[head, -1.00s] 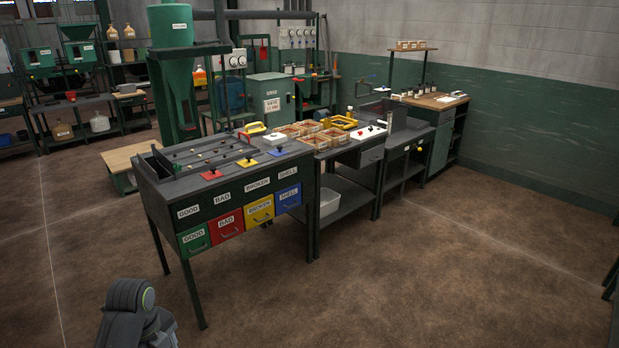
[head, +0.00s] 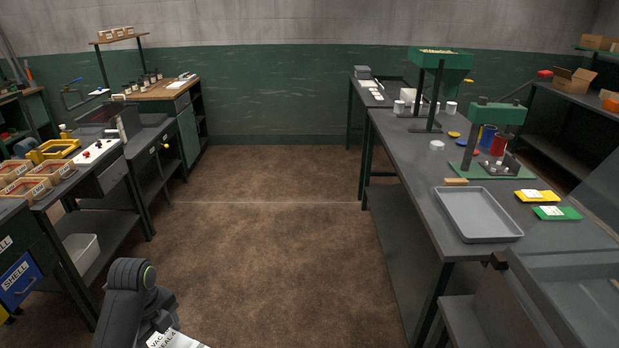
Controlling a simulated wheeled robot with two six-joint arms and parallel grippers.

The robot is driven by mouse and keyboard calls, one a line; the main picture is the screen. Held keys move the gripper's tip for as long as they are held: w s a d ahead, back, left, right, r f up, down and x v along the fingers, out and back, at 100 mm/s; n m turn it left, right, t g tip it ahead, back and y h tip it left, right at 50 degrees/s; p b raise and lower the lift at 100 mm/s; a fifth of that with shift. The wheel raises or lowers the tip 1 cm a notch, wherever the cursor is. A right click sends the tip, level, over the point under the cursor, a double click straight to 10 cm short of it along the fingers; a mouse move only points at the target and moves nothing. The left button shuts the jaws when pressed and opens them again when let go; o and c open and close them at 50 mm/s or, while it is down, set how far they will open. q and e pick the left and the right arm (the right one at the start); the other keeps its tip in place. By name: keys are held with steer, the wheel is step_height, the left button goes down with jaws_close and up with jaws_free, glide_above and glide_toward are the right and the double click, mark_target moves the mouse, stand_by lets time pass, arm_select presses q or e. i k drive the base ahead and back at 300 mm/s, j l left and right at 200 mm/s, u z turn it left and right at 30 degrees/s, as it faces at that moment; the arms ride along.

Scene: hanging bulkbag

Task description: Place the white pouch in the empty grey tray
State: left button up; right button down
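The empty grey tray (head: 478,212) lies on the long dark bench at the right, near its front edge. A white pouch-like piece with black lettering (head: 177,340) shows at the bottom edge, just right of my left arm's dark joint. Most of it is cut off by the frame, and I cannot see what holds it. My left gripper is below the picture, so its fingers are hidden. My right gripper is not in view. The tray is far to the right of my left arm.
Yellow (head: 537,196) and green (head: 557,213) packets lie right of the tray. A green press (head: 497,115) stands behind it. A sorting bench with wooden boxes (head: 22,190) is at left. Brown floor between the benches is clear. A grey-topped unit (head: 570,285) fills the lower right.

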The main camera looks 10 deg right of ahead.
mark_target(470, 210)
steer(key=i+z, duration=0.2)
steer(key=z, duration=0.2)
steer(key=i+j+z, duration=0.15)
steer(key=z, duration=0.25)
steer(key=i+j+z, duration=0.15)
steer(key=z, duration=0.25)
steer(key=i+j+z, duration=0.25)
steer(key=z, duration=0.15)
steer(key=i+j+z, duration=0.25)
steer(key=j+z, duration=0.2)
steer(key=j, duration=0.15)
steer(key=i+j+z, duration=0.1)
steer(key=j+z, duration=0.35)
steer(key=j, duration=0.15)
steer(key=j+z, duration=0.45)
steer(key=j, duration=0.25)
